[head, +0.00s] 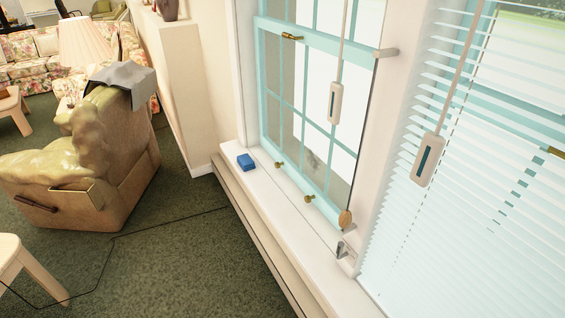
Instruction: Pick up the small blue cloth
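A small blue cloth (246,162), compact and block-like, lies on the white windowsill (285,208) near its far left end, beside the teal window frame. It is in plain view with nothing on top of it. Neither of my grippers shows in the head view, and nothing is touching the cloth.
A tan recliner (125,180) with a grey cloth (118,78) over its back stands left. A wooden stool (15,265) is at lower left, and a thin black cable (112,250) crosses the carpet. Blinds (480,170) hang at right. Carpet between recliner and sill is open.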

